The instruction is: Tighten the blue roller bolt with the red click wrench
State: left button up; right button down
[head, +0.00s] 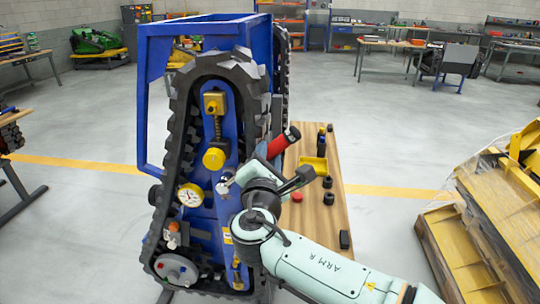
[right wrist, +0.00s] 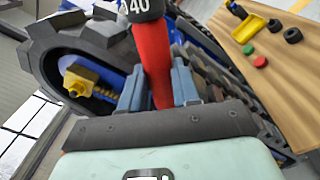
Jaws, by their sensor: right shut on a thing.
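The red click wrench (head: 284,142) is in my right gripper (head: 268,160), tilted, with its red handle and black end up to the right. In the right wrist view the red handle (right wrist: 153,55) passes between the two blue-grey fingers of the right gripper (right wrist: 158,88), with a black collar marked "40" above. A small silver piece (head: 224,186) shows at the track frame, left of the gripper; whether it is the wrench's head, and whether it sits on the blue roller bolt, I cannot tell. I cannot make out the bolt clearly. My left gripper is out of view.
Behind the arm is a wooden bench (head: 325,220) with a yellow holder (head: 314,165) and small black parts. A pallet (head: 480,230) stands at the right.

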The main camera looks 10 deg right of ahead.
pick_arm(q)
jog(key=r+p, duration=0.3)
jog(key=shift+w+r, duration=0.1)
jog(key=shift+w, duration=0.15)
pick_arm(e)
jog(key=shift+w+a+r+n, duration=0.25)
jog(key=shift+a+r+n, duration=0.3)
jog(key=shift+a+n, duration=0.15)
pick_arm(q)
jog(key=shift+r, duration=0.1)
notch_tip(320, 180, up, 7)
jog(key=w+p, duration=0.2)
jog(key=p, duration=0.4)
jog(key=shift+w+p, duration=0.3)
jog(key=shift+p, duration=0.05)
pick_arm(e)
jog(key=a+r+n, duration=0.1)
jog(key=w+a+r+n, duration=0.1)
jog(key=a+n, duration=0.1)
jog(key=shift+w+a+r, duration=0.1)
jog(key=shift+a+r, duration=0.1)
jog(key=shift+a, duration=0.05)
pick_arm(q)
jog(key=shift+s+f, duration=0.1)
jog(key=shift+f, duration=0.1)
